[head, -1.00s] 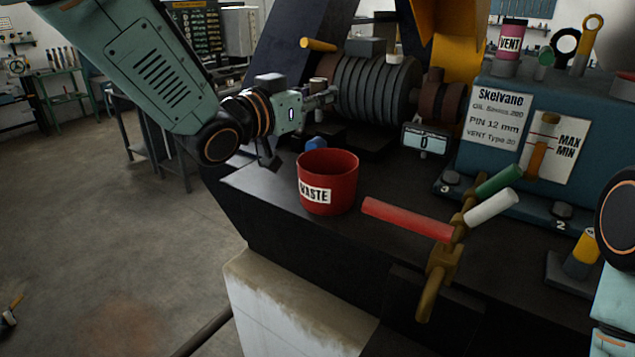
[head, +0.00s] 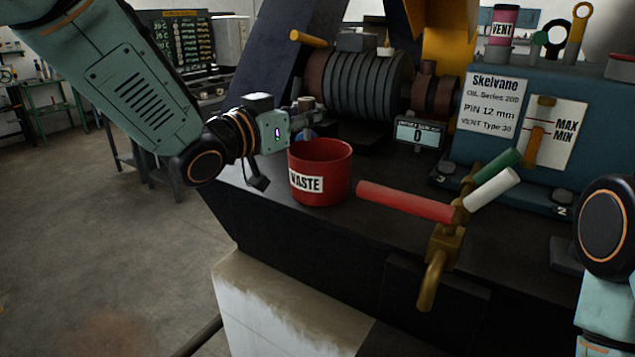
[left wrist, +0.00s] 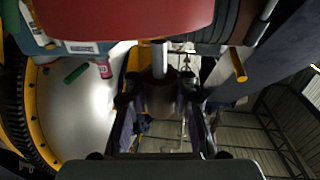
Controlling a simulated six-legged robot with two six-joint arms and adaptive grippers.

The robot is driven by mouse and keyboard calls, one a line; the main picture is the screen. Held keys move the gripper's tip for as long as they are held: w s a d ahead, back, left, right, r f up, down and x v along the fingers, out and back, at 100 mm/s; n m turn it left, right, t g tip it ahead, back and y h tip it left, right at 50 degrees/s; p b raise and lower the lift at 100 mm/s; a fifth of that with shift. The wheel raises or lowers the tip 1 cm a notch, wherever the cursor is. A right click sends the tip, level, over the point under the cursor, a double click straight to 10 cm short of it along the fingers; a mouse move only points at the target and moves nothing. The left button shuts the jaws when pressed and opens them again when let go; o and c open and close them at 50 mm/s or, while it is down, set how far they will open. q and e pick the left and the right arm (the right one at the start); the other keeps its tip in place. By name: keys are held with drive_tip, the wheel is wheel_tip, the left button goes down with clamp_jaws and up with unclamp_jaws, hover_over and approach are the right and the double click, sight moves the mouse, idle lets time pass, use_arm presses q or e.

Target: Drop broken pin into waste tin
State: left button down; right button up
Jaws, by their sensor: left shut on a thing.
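The red waste tin (head: 335,180), labelled WASTE, stands upright on the dark bench top with its mouth open. I cannot see its floor. My left gripper (head: 303,110) is just behind and above the tin's back left rim. It is shut on a short, brownish-grey pin (head: 306,103), small in the head view. In the left wrist view the pin (left wrist: 160,62) stands between the fingers (left wrist: 160,100), and the red tin (left wrist: 120,18) fills the top. The pin is outside the tin as far as I can tell. My right gripper is out of view.
A red-handled brass valve (head: 405,201) stands right of the tin, with green and white handles beside it. A ribbed cylinder (head: 360,85) and a small display (head: 419,133) are behind. The teal Skelvane unit (head: 460,150) is at right. The bench's front left edge is close to the tin.

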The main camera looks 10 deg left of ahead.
use_arm(q)
drive_tip(key=shift+w+d+f, duration=0.1)
drive_tip(key=shift+d+f, duration=0.05)
drive_tip(key=shift+d, duration=0.15)
drive_tip(key=c, duration=1.3)
unclamp_jaws()
drive_tip(key=shift+s+a, duration=0.25)
drive_tip(key=shift+a, duration=0.2)
drive_tip(key=shift+o, duration=1.3)
drive_tip(key=shift+w+d, duration=0.15)
drive_tip(key=shift+d, duration=0.05)
drive_tip(key=shift+w+d, duration=0.1)
drive_tip(key=shift+d, duration=0.1)
drive_tip(key=shift+s+a, duration=0.45)
drive_tip(key=shift+a, duration=0.1)
drive_tip(key=shift+v, duration=5.5)
drive_tip(key=shift+d, duration=0.2)
